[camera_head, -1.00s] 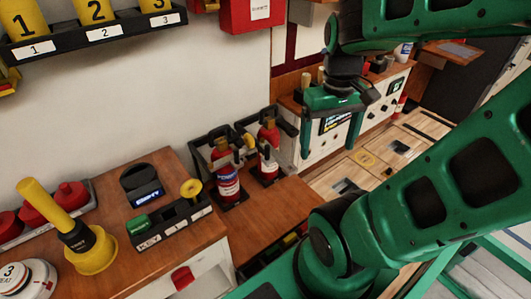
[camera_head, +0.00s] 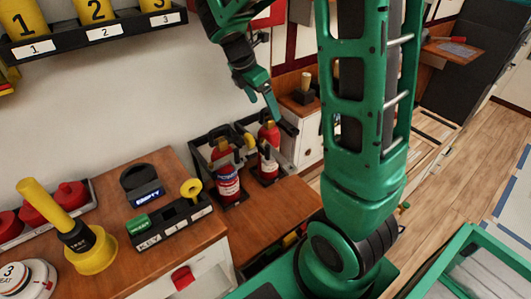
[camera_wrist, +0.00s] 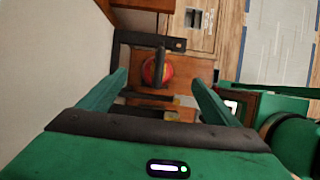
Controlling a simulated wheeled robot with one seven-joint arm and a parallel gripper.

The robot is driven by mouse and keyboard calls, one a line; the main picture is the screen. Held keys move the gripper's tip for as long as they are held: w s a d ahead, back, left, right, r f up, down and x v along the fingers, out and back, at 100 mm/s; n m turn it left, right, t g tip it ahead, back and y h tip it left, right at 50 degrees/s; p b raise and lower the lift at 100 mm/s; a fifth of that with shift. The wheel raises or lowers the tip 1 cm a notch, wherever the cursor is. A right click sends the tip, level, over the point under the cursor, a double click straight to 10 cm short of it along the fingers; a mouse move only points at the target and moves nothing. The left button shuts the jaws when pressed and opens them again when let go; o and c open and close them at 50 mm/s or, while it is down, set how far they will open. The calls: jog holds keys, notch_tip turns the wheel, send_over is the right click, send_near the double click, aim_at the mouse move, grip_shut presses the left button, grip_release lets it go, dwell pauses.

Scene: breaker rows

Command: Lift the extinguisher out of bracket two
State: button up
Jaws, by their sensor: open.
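Two red extinguishers stand upright in black brackets on the wooden counter. The nearer one (camera_head: 226,182) has a blue-and-white label; the farther one (camera_head: 268,160) stands to its right in its own bracket (camera_head: 290,128). No bracket number is readable. My gripper (camera_head: 262,98) is open and empty, pointing down above the farther extinguisher, apart from it. In the wrist view, a round red extinguisher top (camera_wrist: 150,72) with a dark handle shows between the spread fingers (camera_wrist: 160,77), framed by a black bracket (camera_wrist: 122,55).
A black key tray (camera_head: 178,222) with a yellow key and a dark "EMPTY" display unit (camera_head: 145,190) stand left of the extinguishers. A yellow-handled lever (camera_head: 75,235) is farther left. The wall (camera_head: 130,100) runs close behind the brackets. Open floor (camera_head: 460,130) lies right.

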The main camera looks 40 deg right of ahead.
aim_at(269, 125)
jog(key=x, duration=0.5)
jog(key=shift+w+f, duration=0.1)
jog(key=shift+f, duration=0.2)
jog(key=shift+a+x, duration=0.25)
jog(key=shift+x, duration=1.05)
jog(key=shift+a+x, duration=0.2)
jog(key=shift+x, duration=1.15)
jog(key=shift+f, duration=0.2)
jog(key=c, duration=2)
jog(key=shift+w+r, duration=0.1)
grip_shut()
